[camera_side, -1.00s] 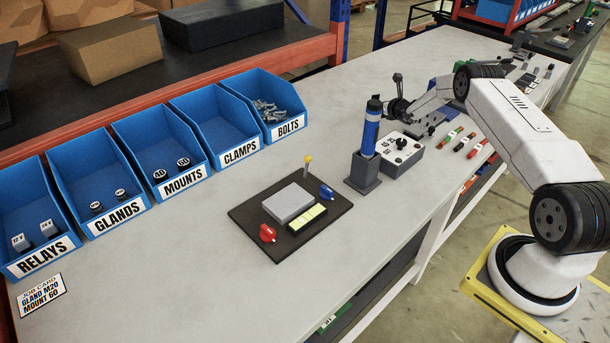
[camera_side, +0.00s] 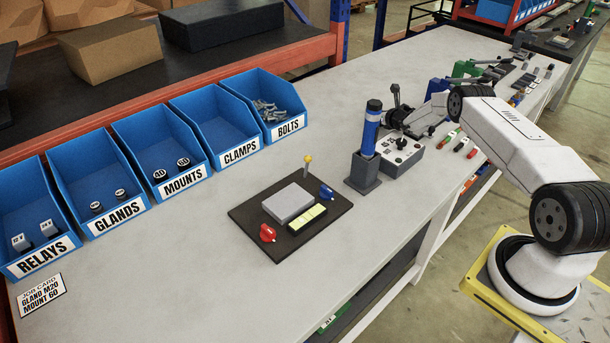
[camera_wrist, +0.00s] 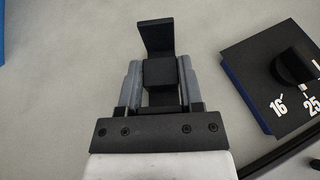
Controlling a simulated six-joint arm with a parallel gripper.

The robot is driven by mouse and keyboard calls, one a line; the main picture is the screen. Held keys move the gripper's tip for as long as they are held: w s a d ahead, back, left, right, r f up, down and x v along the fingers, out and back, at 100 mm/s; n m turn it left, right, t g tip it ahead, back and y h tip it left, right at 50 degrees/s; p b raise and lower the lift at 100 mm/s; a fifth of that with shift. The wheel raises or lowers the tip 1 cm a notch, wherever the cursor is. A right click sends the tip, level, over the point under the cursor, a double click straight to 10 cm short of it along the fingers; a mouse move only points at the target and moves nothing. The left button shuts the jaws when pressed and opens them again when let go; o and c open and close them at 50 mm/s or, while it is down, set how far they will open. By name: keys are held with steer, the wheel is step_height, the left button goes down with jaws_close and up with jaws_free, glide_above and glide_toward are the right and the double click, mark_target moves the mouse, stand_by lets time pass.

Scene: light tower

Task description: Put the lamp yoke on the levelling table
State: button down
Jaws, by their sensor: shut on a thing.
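The lamp yoke (camera_wrist: 159,72) is a black angled bracket with an upright plate, held between the grey fingers of my gripper (camera_wrist: 158,85) in the wrist view. In the side view my gripper (camera_side: 397,115) is above the bench, just behind the grey control box and the blue cylinder; the yoke shows there as a small dark shape (camera_side: 396,97). The levelling table (camera_side: 290,204) is a grey block on a dark base plate (camera_side: 252,218), with a red knob (camera_side: 267,233), a blue knob (camera_side: 327,192) and a yellow-green strip (camera_side: 307,217). Its top is bare. My gripper is well away from it.
A blue cylinder (camera_side: 371,130) stands in a dark holder near the levelling table, beside a control box (camera_side: 402,158). A yellow-tipped post (camera_side: 307,162) rises from the base plate. Blue bins (camera_side: 187,128) line the back. A dial box (camera_wrist: 277,80) lies right of my gripper in the wrist view.

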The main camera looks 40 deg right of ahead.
steer(key=shift+c, duration=1.2)
jaws_free()
steer(key=shift+s+r, duration=0.15)
steer(key=shift+r, duration=0.1)
steer(key=shift+v, duration=1.35)
steer(key=shift+r, duration=3.45)
steer(key=shift+o, duration=0.4)
